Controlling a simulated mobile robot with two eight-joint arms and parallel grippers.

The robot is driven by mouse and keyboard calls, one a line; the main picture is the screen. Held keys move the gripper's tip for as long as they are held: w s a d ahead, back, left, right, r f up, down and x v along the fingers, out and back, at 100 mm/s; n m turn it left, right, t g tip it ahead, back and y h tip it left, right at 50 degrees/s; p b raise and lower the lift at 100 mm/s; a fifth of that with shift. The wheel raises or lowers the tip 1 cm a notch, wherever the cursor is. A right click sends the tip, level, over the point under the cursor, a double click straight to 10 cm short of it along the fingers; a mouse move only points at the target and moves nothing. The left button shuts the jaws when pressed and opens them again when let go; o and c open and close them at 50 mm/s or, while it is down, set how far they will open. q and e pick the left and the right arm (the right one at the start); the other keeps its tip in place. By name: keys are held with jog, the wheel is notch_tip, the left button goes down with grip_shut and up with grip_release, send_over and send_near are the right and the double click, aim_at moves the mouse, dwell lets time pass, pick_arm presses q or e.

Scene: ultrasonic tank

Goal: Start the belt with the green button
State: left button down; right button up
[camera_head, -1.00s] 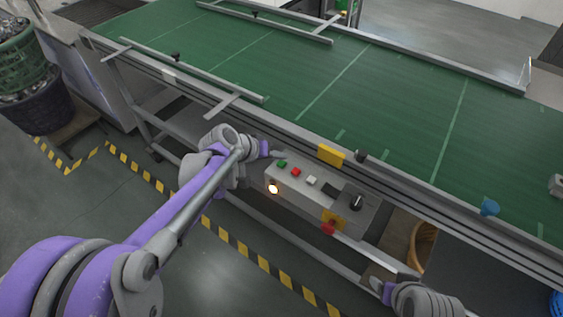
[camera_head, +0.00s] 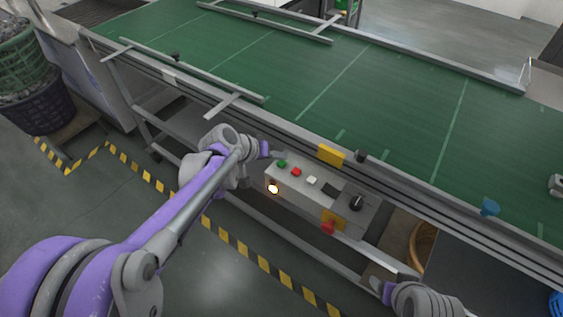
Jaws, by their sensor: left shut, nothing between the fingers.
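The green button (camera_head: 282,163) sits at the left end of the grey control box (camera_head: 300,200) on the side of the conveyor. A red button (camera_head: 296,172) and a white button (camera_head: 311,180) are to its right. My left gripper (camera_head: 279,155) is shut and empty, with its tip right by the green button; I cannot tell whether it touches. The green belt (camera_head: 390,110) lies behind the box. My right gripper (camera_head: 374,283) is at the lower right, below the box; its finger opening is too unclear to judge.
The box also has a black knob (camera_head: 356,203), a red knob on a yellow plate (camera_head: 328,227) and a lit lamp (camera_head: 273,188). A yellow block (camera_head: 331,155) and a blue object (camera_head: 489,207) are along the belt's near edge. Baskets (camera_head: 38,105) stand at the left.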

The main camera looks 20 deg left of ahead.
pick_arm(q)
jog(key=shift+f, duration=0.45)
pick_arm(e)
jog(key=shift+f, duration=0.3)
